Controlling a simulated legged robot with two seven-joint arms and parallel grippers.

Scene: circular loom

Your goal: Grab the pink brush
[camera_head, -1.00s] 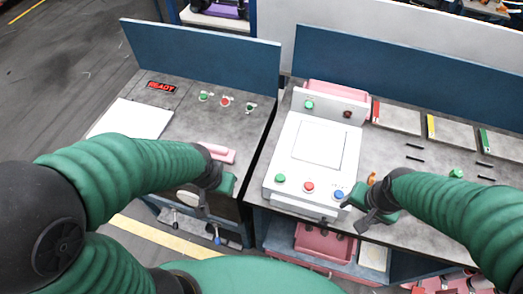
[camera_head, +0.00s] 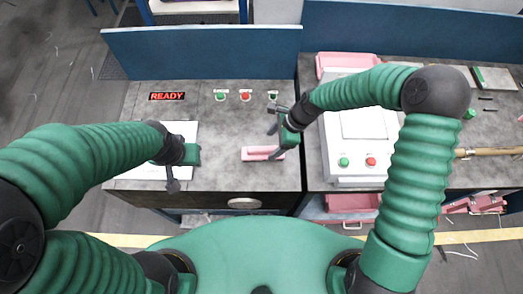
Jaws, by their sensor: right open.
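The pink brush (camera_head: 257,154) lies on the grey top of the left bench, near its front right. My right gripper (camera_head: 272,143) reaches in from the right and is open at the brush's right end. Its dark fingers are spread, and one overlaps the brush in the picture; I cannot tell whether it touches. My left gripper (camera_head: 173,184) hangs over the white panel at the left of the same bench, apart from the brush. Whether its fingers are open or shut does not show.
A red READY sign (camera_head: 167,96) and several buttons (camera_head: 246,96) sit behind the brush. A blue back wall (camera_head: 200,52) closes the bench. A white control box (camera_head: 352,165) stands on the right bench, partly hidden by my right arm.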

